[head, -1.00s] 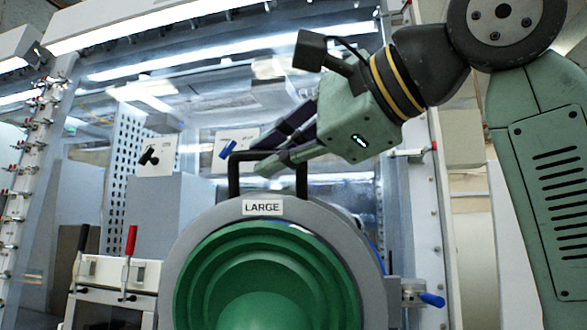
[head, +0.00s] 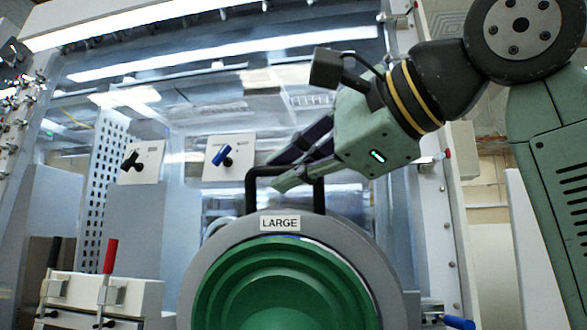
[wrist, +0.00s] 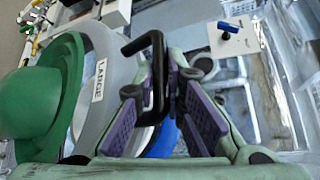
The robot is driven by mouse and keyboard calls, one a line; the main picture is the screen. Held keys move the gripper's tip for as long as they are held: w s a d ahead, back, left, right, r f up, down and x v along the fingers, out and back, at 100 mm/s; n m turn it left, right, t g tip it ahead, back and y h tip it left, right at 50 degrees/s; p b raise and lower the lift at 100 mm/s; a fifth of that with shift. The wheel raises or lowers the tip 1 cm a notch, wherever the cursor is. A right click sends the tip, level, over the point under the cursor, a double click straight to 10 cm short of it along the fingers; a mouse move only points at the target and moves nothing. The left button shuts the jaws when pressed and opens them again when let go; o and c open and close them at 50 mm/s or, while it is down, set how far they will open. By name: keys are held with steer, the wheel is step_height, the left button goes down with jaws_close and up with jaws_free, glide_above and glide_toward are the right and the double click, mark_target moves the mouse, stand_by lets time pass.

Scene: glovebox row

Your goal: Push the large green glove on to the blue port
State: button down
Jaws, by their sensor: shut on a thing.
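The large green glove (head: 285,285) shows ridged green rings inside a grey ring (head: 222,250) labelled LARGE. A black handle (head: 252,190) stands on top of the ring. My gripper (head: 283,172) is shut on this handle. In the wrist view my gripper's purple-padded fingers (wrist: 160,108) close on either side of the handle (wrist: 157,70). The green glove (wrist: 40,95) bulges out on the left there. A blue curved part, seemingly the blue port (wrist: 165,142), shows just behind the grey ring, partly hidden by my fingers. Whether ring and port touch I cannot tell.
Behind is the clear glovebox front. Panels with a black knob (head: 130,160) and a blue knob (head: 222,155) are there. A red-handled clamp (head: 110,258) stands at lower left.

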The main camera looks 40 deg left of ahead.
steer(key=shift+r+p, duration=0.15)
steer(key=shift+p, duration=0.2)
steer(key=shift+m+g+h+p, duration=0.4)
steer(key=shift+m+h+p, duration=0.2)
steer(key=shift+m+p, duration=0.2)
steer(key=shift+w+a, duration=0.15)
steer(key=shift+w, duration=0.05)
steer(key=w+a+f+p, duration=0.1)
steer(key=w+a, duration=0.2)
steer(key=w, duration=0.2)
steer(key=shift+w+a, duration=0.2)
steer(key=shift+w, duration=0.05)
steer(key=shift+w+a+f+p, duration=0.15)
steer(key=shift+w+a+p, duration=0.5)
steer(key=shift+w, duration=0.45)
steer(key=shift+w+a+f+p, duration=0.15)
steer(key=shift+w+a+p, duration=0.5)
steer(key=shift+w, duration=0.45)
steer(key=shift+w+a+f+p, duration=0.15)
steer(key=shift+w+a+p, duration=0.5)
steer(key=shift+w, duration=0.45)
stand_by(2.2)
steer(key=c, duration=1.6)
jaws_free()
